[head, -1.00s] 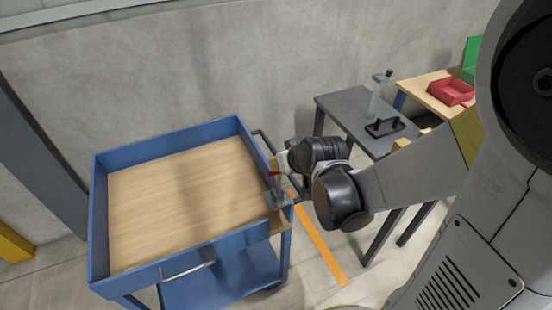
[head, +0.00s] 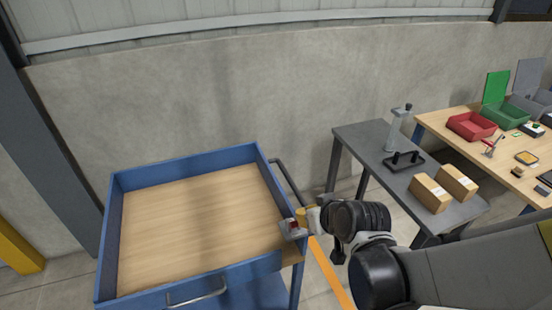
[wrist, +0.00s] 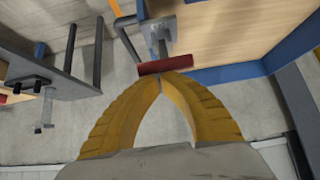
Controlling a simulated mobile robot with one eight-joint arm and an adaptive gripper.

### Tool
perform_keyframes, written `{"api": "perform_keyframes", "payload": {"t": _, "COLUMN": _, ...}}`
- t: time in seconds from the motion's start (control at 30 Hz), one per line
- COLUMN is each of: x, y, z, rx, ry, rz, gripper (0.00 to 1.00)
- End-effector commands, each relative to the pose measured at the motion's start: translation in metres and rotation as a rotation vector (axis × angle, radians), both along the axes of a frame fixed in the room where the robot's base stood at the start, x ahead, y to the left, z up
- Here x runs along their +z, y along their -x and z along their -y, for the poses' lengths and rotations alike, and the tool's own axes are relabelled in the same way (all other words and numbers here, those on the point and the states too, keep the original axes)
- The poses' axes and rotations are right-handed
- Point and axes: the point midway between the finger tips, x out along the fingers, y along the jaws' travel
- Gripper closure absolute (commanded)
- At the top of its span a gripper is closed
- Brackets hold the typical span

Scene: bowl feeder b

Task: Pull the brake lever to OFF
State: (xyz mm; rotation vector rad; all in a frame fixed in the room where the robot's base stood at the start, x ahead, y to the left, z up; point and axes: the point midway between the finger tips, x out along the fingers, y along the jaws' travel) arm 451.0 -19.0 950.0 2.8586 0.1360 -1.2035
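The brake lever is on a grey bracket (head: 290,232) at the right edge of the blue cart (head: 185,166). Its red handle (head: 292,224) now sits low, close to the bracket. In the wrist view the red handle (wrist: 165,65) lies crosswise just beyond my fingertips, with the grey bracket (wrist: 160,32) behind it. My gripper (wrist: 160,82) has its yellow fingers together at the tips, with no handle between them. The tips touch or nearly touch the handle; I cannot tell which. In the head view my gripper (head: 306,217) is right beside the lever. No OFF mark is readable.
The cart's wooden top is empty. A dark push handle (head: 290,185) rises along its right side. A grey table (head: 375,150) with a black-handled plate and two cardboard boxes (head: 430,192) stands to the right. A wooden bench with bins is beyond it.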

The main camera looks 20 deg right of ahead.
Motion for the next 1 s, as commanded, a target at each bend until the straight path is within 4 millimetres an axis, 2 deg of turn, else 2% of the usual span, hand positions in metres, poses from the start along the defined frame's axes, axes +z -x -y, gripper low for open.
{"api": "perform_keyframes", "payload": {"t": 0.57, "x": -0.003, "y": 0.005, "z": 0.000, "rx": 0.001, "ry": 0.003, "rz": -0.012, "gripper": 1.00}}
{"api": "perform_keyframes", "payload": {"t": 0.77, "x": 0.010, "y": -0.006, "z": 0.000, "rx": 0.001, "ry": 0.002, "rz": -0.009, "gripper": 1.00}}
{"api": "perform_keyframes", "payload": {"t": 0.93, "x": 0.034, "y": -0.030, "z": 0.000, "rx": -0.001, "ry": 0.001, "rz": -0.003, "gripper": 1.00}}
{"api": "perform_keyframes", "payload": {"t": 1.0, "x": 0.031, "y": -0.027, "z": -0.002, "rx": -0.001, "ry": 0.001, "rz": -0.002, "gripper": 1.00}}
